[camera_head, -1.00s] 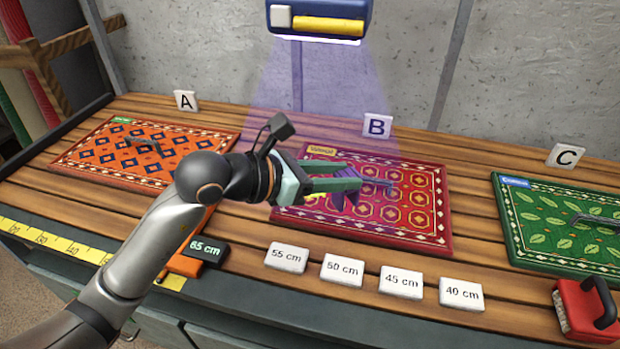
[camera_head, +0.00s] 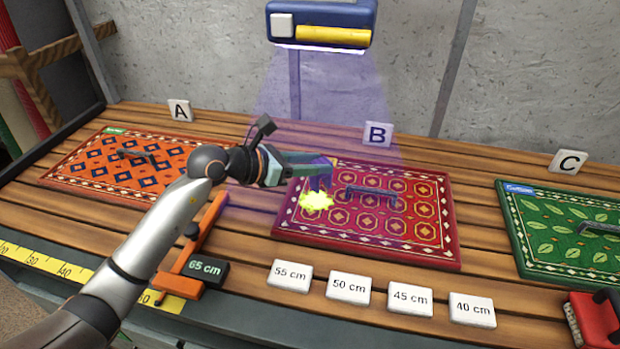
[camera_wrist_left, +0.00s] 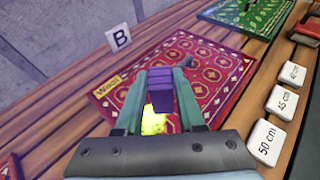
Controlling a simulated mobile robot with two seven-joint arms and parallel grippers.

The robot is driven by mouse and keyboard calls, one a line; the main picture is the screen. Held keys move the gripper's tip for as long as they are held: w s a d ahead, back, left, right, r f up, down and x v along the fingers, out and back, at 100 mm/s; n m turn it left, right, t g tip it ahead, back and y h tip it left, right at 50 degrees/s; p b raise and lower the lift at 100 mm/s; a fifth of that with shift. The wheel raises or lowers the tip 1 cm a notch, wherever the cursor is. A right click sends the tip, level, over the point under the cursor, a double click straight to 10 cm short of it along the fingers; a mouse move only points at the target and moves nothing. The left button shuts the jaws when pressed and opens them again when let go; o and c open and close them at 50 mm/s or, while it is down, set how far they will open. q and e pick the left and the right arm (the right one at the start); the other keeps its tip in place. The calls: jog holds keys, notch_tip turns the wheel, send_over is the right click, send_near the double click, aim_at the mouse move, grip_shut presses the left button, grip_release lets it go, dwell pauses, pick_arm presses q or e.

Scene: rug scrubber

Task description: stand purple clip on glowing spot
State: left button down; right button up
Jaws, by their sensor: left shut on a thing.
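The purple clip (camera_wrist_left: 160,90) is held between the fingers of my left gripper (camera_head: 325,168), which is shut on it. In the head view the clip (camera_head: 321,181) hangs just above the glowing yellow spot (camera_head: 316,201). The spot lies on the left part of the red rug B (camera_head: 420,240) and also shows in the left wrist view (camera_wrist_left: 153,122), just beyond the clip's lower end. Whether the clip touches the rug I cannot tell. My right gripper is out of view.
A dark handle (camera_head: 371,193) stands on the red rug, right of the spot. A lamp (camera_head: 320,22) casts violet light from above. White distance cards (camera_head: 348,288) line the front.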

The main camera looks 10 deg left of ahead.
pick_arm(q)
jog(key=shift+w+a+f, duration=0.25)
jog(key=shift+w+f, duration=0.2)
jog(key=shift+f, duration=0.7)
jog(key=shift+w+a+f, duration=0.3)
jog(key=shift+w+f, duration=0.2)
jog(key=shift+f, duration=0.65)
jog(key=shift+w+a+f, duration=0.25)
jog(key=shift+w+f, duration=0.2)
jog(key=shift+f, duration=0.7)
jog(key=shift+f+b, duration=0.2)
jog(key=shift+b, duration=0.1)
jog(key=c, duration=0.5)
grip_release()
jog(key=shift+r, duration=0.2)
jog(key=v, duration=1.2)
